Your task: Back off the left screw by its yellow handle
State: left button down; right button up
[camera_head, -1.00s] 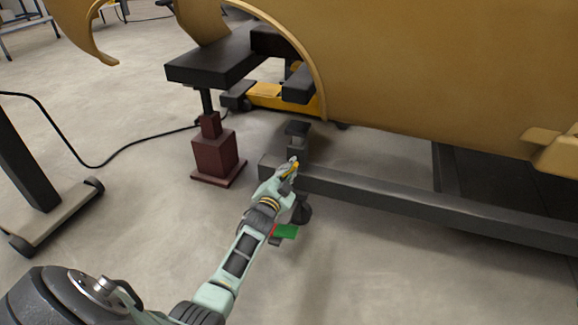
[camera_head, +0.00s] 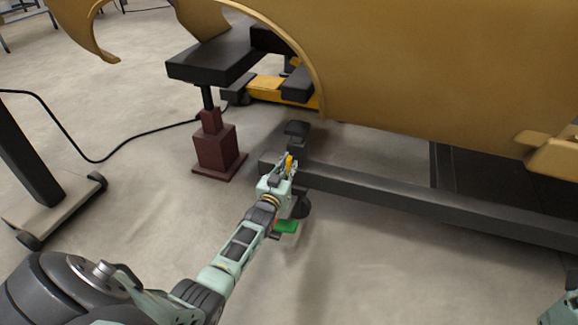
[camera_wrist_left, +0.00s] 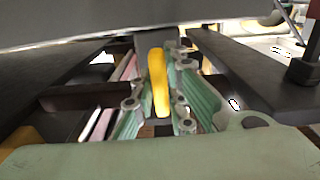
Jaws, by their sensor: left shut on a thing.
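The yellow handle (camera_head: 289,163) of the left screw shows as a small bright piece at the end of the dark frame beam, between the fingers of my left gripper (camera_head: 283,168). In the left wrist view the yellow handle (camera_wrist_left: 159,82) stands near upright, slightly tilted, between the two green fingers of my left gripper (camera_wrist_left: 158,92), which is shut on it. The screw itself is mostly hidden by the gripper and the beam.
The dark beam (camera_head: 400,192) runs right from the gripper under the large tan shell (camera_head: 430,70). A dark red stand (camera_head: 217,150) is to the left. A green piece (camera_head: 286,226) sits below the gripper. A black cable (camera_head: 130,148) lies on the floor, which is clear in front.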

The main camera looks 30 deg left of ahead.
pick_arm(q)
jog(key=shift+f+n, duration=0.1)
jog(key=shift+n, duration=0.2)
jog(key=c, duration=1.8)
grip_release()
jog(key=shift+o, duration=0.2)
jog(key=v, duration=1.2)
